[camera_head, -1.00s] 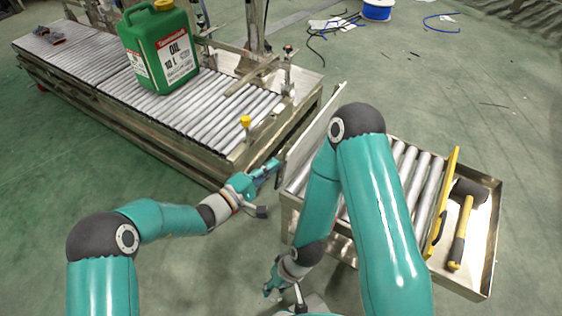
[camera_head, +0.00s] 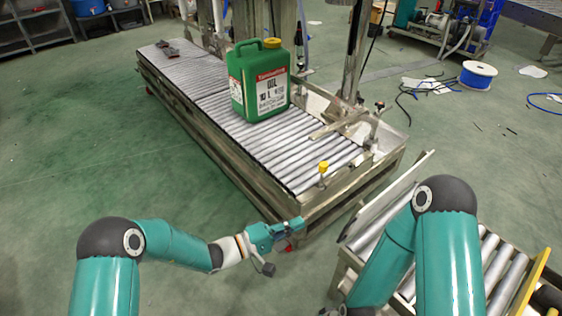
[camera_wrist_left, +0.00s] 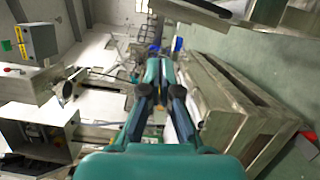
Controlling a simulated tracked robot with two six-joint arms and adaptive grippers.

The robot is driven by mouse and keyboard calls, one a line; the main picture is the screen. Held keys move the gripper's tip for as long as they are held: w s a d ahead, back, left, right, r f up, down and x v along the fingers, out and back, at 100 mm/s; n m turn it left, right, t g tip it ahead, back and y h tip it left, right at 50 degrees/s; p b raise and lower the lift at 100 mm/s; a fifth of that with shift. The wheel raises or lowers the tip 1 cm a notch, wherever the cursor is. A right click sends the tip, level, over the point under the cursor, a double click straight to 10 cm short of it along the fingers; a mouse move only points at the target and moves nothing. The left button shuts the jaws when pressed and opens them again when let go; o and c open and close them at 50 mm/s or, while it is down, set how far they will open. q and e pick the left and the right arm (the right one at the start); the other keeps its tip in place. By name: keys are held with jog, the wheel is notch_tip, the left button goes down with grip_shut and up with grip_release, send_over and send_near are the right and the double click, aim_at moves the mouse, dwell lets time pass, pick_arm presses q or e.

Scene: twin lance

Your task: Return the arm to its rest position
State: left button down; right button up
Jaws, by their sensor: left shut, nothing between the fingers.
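My left arm comes in from the lower left in the head view. Its teal left gripper (camera_head: 292,228) is shut and empty, low beside the near end of the roller conveyor (camera_head: 335,215). I cannot tell how wide the gap to the frame is. In the left wrist view the two dark fingers (camera_wrist_left: 161,92) lie close together with nothing held between them. My right arm (camera_head: 445,240) is bent at the lower right of the head view, and its gripper is out of view.
A green oil canister (camera_head: 259,85) stands upright on the conveyor. A smaller roller table (camera_head: 490,265) with a yellow rail (camera_head: 533,285) lies at the right. Green floor (camera_head: 100,175) is open at the left.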

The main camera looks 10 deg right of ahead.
pick_arm(q)
jog(key=s+a+f+m+g+y, duration=0.1)
jog(key=s+a+f+g+y, duration=0.35)
jog(key=s+f, duration=0.3)
jog(key=s+a+f+g+y, duration=0.3)
jog(key=s+a+f, duration=0.2)
jog(key=s+f, duration=0.3)
jog(key=s+a+f+m+t+y, duration=0.1)
jog(key=s+a+f+y, duration=0.2)
jog(key=a, duration=0.4)
jog(key=s+a+f+t+y, duration=0.1)
jog(key=s+a+f+y, duration=0.1)
jog(key=s+a+y, duration=0.45)
notch_tip(320, 180, up, 35)
jog(key=w+a+t+h+p, duration=0.1)
jog(key=w+h+p, duration=0.1)
jog(key=p, duration=3.2)
jog(key=shift+w+r+h, duration=0.15)
jog(key=shift+h, duration=0.45)
